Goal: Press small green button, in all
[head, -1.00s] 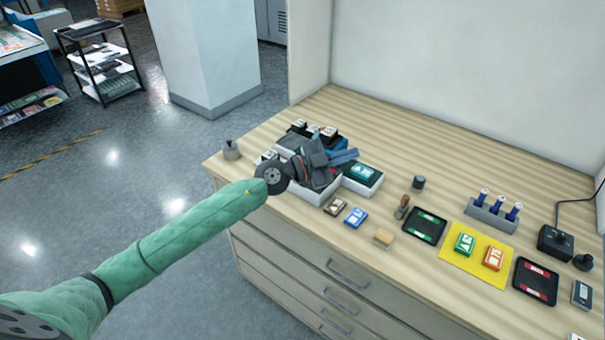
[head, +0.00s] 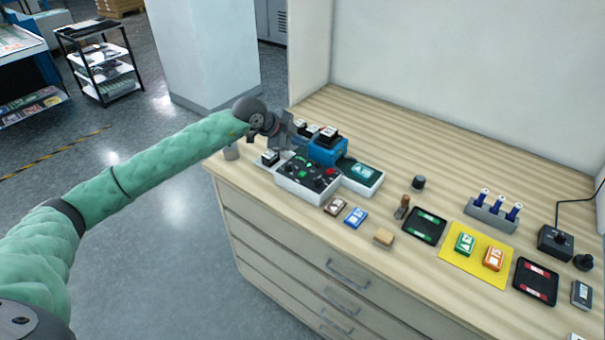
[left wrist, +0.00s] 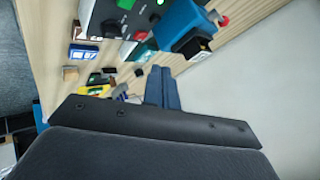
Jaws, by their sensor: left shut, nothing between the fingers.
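A white box with a dark control panel (head: 308,178) stands on the left part of the counter. It carries small green and red buttons. In the left wrist view the panel (left wrist: 112,16) is cut off at the top, with a green button (left wrist: 127,4) and a red one (left wrist: 140,36) on it. I cannot tell whether any button is pressed in. My left gripper (head: 287,132) is at the back left of the panel, apart from its buttons; its closed fingers (left wrist: 161,88) show in the left wrist view with nothing between them. My right gripper is not in view.
A blue box (head: 327,150) with a black-and-white top stands behind the panel, close to my left gripper. A dark green unit (head: 361,172) stands to its right. Cards, a stamp (head: 402,207), trays and a yellow mat (head: 450,263) lie further right. The counter's back strip is clear.

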